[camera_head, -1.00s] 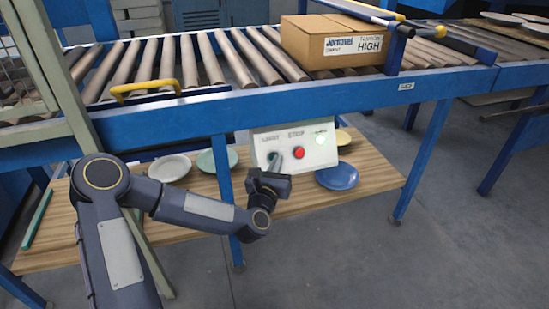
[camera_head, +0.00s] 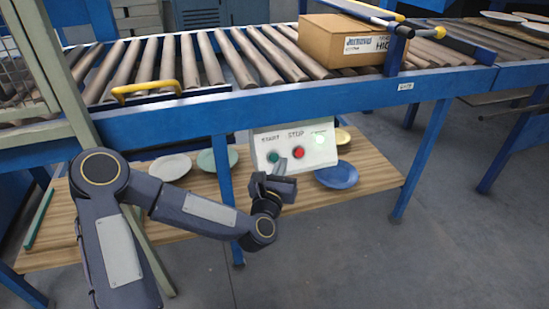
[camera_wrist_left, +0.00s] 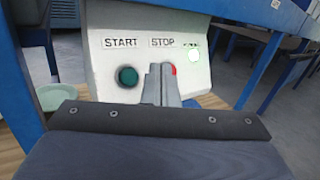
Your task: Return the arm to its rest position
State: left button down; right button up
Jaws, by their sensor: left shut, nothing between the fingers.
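My left gripper (camera_head: 281,166) is shut and empty, just in front of the lower part of the white control box (camera_head: 323,156). The box has a green START button (camera_head: 273,157), a red STOP button (camera_head: 299,153) and a lit pale green lamp (camera_head: 319,139). In the left wrist view, the shut fingers (camera_wrist_left: 161,80) point up at the box between the two buttons and partly hide the red button (camera_wrist_left: 173,70). The green button (camera_wrist_left: 127,77) is clear of them. I cannot tell whether the fingertips touch the box. My right gripper is not in view.
A roller conveyor (camera_head: 240,100) with a blue frame runs above the box and carries a cardboard carton (camera_head: 330,42). Below it, a wooden shelf (camera_head: 375,175) holds several plates, including a blue plate (camera_head: 338,177). A slanted post (camera_head: 55,75) stands by my left arm. Floor at the right is open.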

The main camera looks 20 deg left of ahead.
pick_arm(q)
jog(key=s+a+m+g+h, duration=0.2)
jog(key=s+m+g, duration=0.4)
jog(key=s+m, duration=1.1)
jog(key=s+a+m+g+h, duration=0.2)
jog(key=s+m+g, duration=0.5)
jog(key=s+m, duration=1)
notch_tip(320, 180, up, 37)
jog(key=m+p, duration=0.1)
jog(key=p, duration=3.6)
jog(key=shift+w+f+m, duration=0.2)
jog(key=shift+w+m, duration=0.1)
jog(key=shift+a, duration=0.1)
